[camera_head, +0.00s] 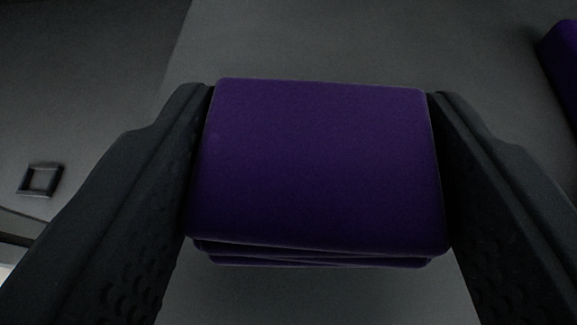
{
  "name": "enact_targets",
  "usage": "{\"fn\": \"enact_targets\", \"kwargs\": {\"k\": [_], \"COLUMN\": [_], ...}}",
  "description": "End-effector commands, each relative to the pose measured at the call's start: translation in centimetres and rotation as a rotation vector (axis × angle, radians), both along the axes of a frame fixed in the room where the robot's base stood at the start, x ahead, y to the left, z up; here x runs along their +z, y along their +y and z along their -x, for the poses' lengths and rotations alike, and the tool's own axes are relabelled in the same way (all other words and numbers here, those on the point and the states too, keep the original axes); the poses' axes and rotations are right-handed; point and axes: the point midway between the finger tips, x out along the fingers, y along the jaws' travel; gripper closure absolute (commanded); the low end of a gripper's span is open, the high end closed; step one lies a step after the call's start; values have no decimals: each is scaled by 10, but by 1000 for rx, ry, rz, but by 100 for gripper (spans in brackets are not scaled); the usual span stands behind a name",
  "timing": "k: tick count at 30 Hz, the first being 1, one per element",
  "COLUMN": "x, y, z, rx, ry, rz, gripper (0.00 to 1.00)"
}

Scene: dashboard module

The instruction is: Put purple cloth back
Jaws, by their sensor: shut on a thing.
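A folded purple cloth (318,165) fills the middle of the view, with several layers showing along its near edge. My gripper (318,150) is shut on it, one dark finger against its left side and the other against its right side. A grey surface lies behind and below the cloth. I cannot tell whether the cloth touches that surface. The part of the surface under the cloth is hidden.
Another purple thing (566,62) shows in part at the right edge. The grey surface (330,40) beyond the cloth is bare.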

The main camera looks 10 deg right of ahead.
Motion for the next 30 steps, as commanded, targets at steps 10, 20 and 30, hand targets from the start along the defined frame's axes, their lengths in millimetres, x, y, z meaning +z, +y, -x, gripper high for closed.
{"fn": "enact_targets", "kwargs": {"k": [10,20,30], "x": [-22,-23,-18], "y": [0,1,4], "z": [1,0,7], "rx": [0,1,2], "ry": [1,1,1], "rz": [1,0,0], "gripper": [68,24,24]}}
